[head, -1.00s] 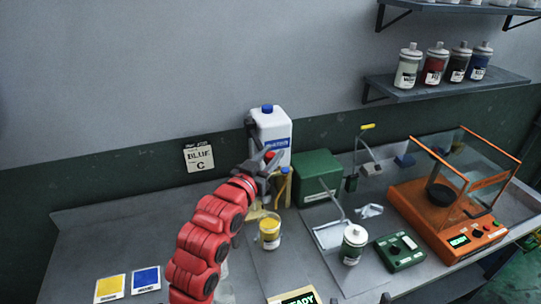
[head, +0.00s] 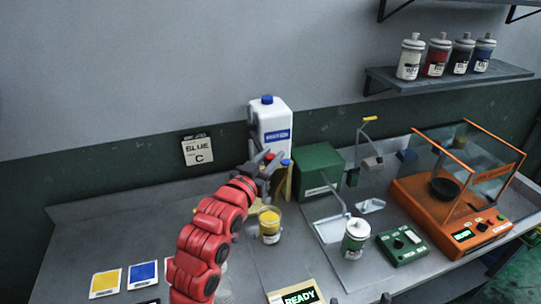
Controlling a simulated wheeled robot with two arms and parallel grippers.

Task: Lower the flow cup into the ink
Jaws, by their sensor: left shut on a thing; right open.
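The yellow ink is in a clear cup (head: 269,226) standing on the bench, just right of my red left arm. My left gripper (head: 270,163) is above and behind this cup, in front of the white jug. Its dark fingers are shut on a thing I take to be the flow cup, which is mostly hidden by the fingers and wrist. I cannot make out its bowl, and nothing is visibly dipped in the ink. Only a small dark tip of my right gripper (head: 385,298) shows at the bottom edge, away from the ink.
A white jug (head: 271,128) and a green box (head: 318,170) stand behind. A white-lidded can (head: 355,239), a green device (head: 402,242) and an orange glass-sided balance (head: 450,215) are to the right. Yellow and blue cards (head: 143,275) lie front left. The bench left of my arm is mostly clear.

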